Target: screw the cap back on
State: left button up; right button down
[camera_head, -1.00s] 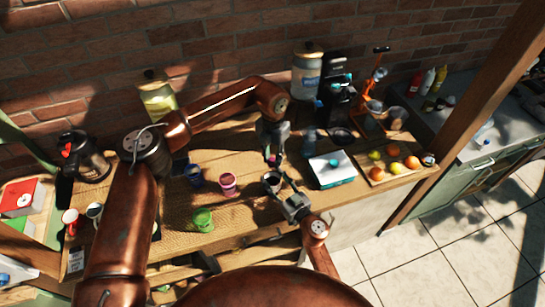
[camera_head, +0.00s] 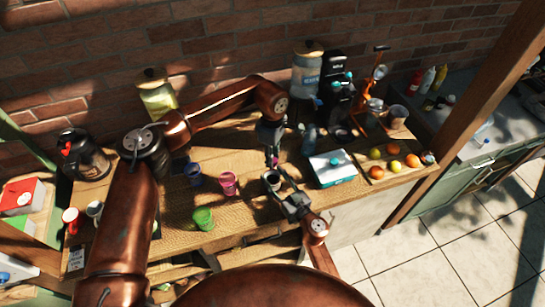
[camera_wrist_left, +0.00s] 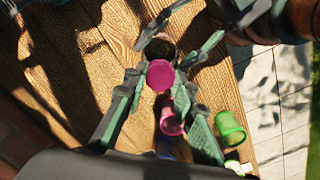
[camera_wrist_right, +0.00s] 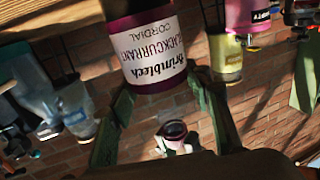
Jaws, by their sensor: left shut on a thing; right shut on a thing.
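My left gripper (camera_head: 273,160) is shut on the magenta cap (camera_wrist_left: 160,75) just above and beside the jar; the cap's round face shows between its fingers. The blackcurrant cordial jar (camera_head: 272,181) is dark with a white label. Its open dark mouth (camera_wrist_left: 160,49) shows in the left wrist view, partly past the cap. My right gripper (camera_head: 294,203) is shut on the jar near the table's front edge. In the right wrist view the jar (camera_wrist_right: 150,50) fills the top middle, its label text upside down. I cannot tell whether cap and jar touch.
A white and teal box (camera_head: 333,169) and a tray with fruit (camera_head: 410,173) are to the right. Bare wood (camera_head: 180,238) lies at the front left.

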pick_arm(q)
jog(key=m, duration=0.9)
jog(key=shift+m, duration=0.4)
jog(key=m, duration=0.5)
jog(key=shift+m, duration=0.3)
jog(key=m, duration=0.4)
jog(key=shift+w, duration=0.1)
jog(key=o, duration=0.7)
